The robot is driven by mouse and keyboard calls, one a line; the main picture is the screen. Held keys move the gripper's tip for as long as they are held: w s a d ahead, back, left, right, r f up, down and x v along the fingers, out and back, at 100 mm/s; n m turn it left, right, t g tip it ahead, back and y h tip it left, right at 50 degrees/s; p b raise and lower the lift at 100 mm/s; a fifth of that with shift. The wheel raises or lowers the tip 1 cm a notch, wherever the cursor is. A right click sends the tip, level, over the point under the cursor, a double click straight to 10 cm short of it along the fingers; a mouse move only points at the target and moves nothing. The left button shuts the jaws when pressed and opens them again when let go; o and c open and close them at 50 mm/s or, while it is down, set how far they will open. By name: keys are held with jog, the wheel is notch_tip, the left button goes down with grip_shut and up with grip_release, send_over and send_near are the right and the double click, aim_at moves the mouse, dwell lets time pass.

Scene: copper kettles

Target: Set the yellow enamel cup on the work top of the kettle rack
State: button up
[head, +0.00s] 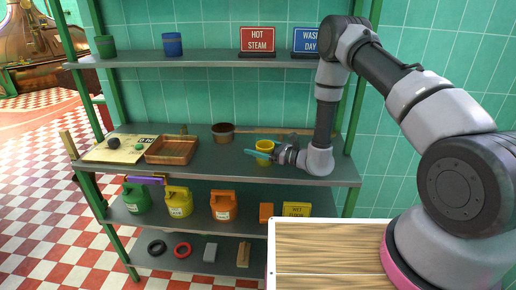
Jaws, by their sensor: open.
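The yellow enamel cup (265,146) is on the work top (225,170) of the green-posted kettle rack, right of the middle. It looks upright, with its base apparently on the surface. My gripper (262,154) is open and reaches in from the right, low over the work top. One teal finger crosses in front of the cup and hides part of its side. The other finger is hard to make out, so I cannot tell whether the fingers touch the cup.
A brown pot (223,133) stands behind and left of the cup. A wicker tray (172,151) and a paper sheet (115,149) lie further left. The upper shelf (205,57) holds cups and signs. Coloured cans (223,206) stand below. The work top's front middle is clear.

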aim_at(273, 151)
jog(key=v, duration=1.2)
jog(key=s+r+n+g+h, duration=0.1)
jog(key=s+r+n+g, duration=0.4)
jog(key=r, duration=0.6)
jog(key=s+r+n+g+h, duration=0.1)
jog(key=s+r+n+g, duration=0.2)
jog(key=r+n+g, duration=0.55)
jog(key=s+d+r+n+t+h, duration=0.2)
jog(key=s+d+r+t+h, duration=0.4)
jog(key=d+r, duration=0.3)
jog(key=s+d+r+n+t+h, duration=0.3)
jog(key=s+d+r+t+h, duration=0.3)
jog(key=d+r, duration=0.3)
notch_tip(273, 151, up, 3)
jog(key=shift+s+r+t, duration=0.1)
jog(key=shift+s+t, duration=0.55)
jog(key=shift+s, duration=0.05)
